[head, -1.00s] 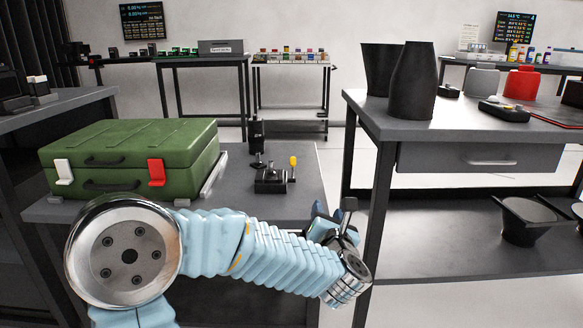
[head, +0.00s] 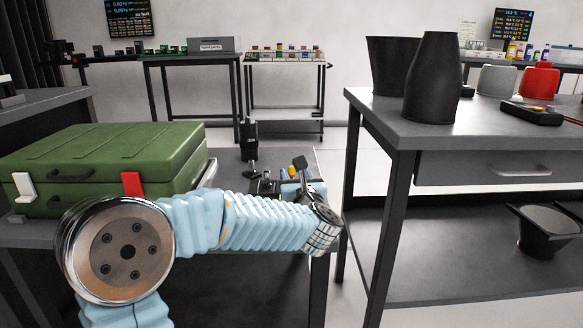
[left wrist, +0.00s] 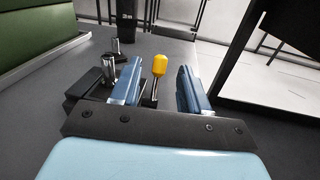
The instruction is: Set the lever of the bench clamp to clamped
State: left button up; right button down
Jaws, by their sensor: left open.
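The bench clamp (head: 262,187) is a small black device on the grey bench, partly hidden by my left arm in the head view. Its black base (left wrist: 88,84) and metal posts show in the left wrist view. Its lever has a yellow knob (head: 299,163), which also shows in the left wrist view (left wrist: 159,65), standing up with a slight tilt. My left gripper (head: 300,184) is at the clamp, with blue fingers open. In the left wrist view the lever shows between the two fingers (left wrist: 158,84), with gaps on both sides; contact is not visible. My right gripper is out of view.
A green case (head: 110,160) with white and red latches stands left of the clamp. A dark upright device (head: 248,138) stands behind it. A taller table (head: 470,128) with black vessels stands to the right, across a gap.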

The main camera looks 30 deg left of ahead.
aim_at(292, 169)
pick_arm(q)
jog(key=x, duration=0.5)
jog(key=shift+c, duration=0.3)
grip_shut()
jog(key=shift+w+a+r+g+h+p, duration=0.1)
jog(key=shift+a+r+g+h+p, duration=0.15)
jog(key=shift+p, duration=0.6)
jog(key=shift+w+f+g, duration=0.1)
jog(key=shift+f+g, duration=0.15)
jog(key=shift+f+h, duration=0.15)
jog(key=shift+h, duration=0.1)
jog(key=shift+o, duration=0.3)
grip_release()
